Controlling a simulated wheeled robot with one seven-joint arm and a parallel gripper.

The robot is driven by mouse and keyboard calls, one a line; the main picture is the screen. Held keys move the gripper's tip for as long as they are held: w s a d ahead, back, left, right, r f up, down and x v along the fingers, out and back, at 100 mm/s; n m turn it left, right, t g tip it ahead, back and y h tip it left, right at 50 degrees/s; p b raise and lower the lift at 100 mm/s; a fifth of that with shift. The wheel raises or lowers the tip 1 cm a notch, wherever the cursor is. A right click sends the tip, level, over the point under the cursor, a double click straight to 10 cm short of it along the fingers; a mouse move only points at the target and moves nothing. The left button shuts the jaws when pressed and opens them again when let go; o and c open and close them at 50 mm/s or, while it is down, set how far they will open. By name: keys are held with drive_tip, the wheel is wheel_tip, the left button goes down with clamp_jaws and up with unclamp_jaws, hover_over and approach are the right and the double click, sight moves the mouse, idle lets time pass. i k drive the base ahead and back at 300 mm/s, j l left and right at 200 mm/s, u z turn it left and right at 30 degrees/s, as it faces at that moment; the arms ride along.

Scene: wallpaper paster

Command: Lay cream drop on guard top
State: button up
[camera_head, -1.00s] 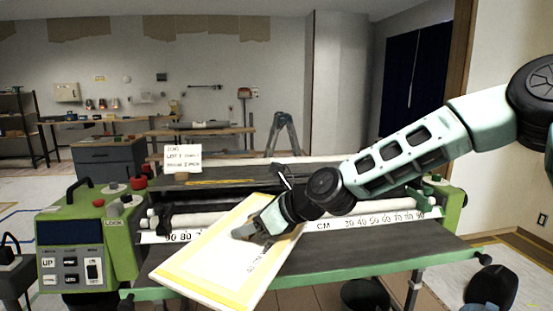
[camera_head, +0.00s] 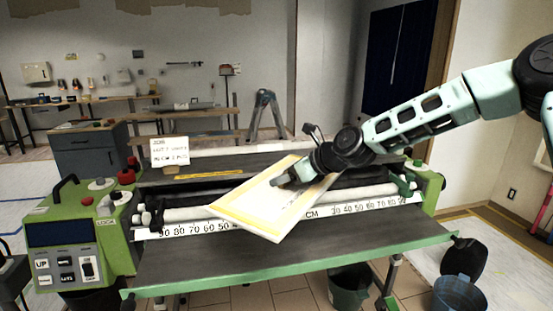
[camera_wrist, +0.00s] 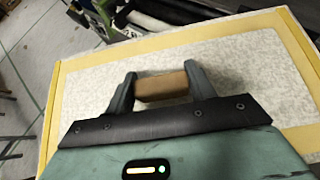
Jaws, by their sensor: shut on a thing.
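A flat cream panel with a yellow border, the cream drop (camera_head: 258,208), is held tilted above the machine, its lower left corner toward me. It also fills much of the wrist view (camera_wrist: 95,85). My gripper (camera_head: 283,181) is shut on a small brown block (camera_wrist: 162,88) that stands on the panel's face; the wrist view shows this block between the two fingers. The pasting machine has a dark top surface (camera_head: 215,174) at the back, partly hidden behind the panel. I cannot tell for certain which part is the guard top.
A white note card (camera_head: 170,151) stands at the back left of the machine. A green control box (camera_head: 80,235) with knobs is at the left end. The dark front table (camera_head: 300,262) is clear. A ruler strip and rollers cross the middle.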

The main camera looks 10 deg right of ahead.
sight(261, 161)
drive_tip(key=i, duration=1.4)
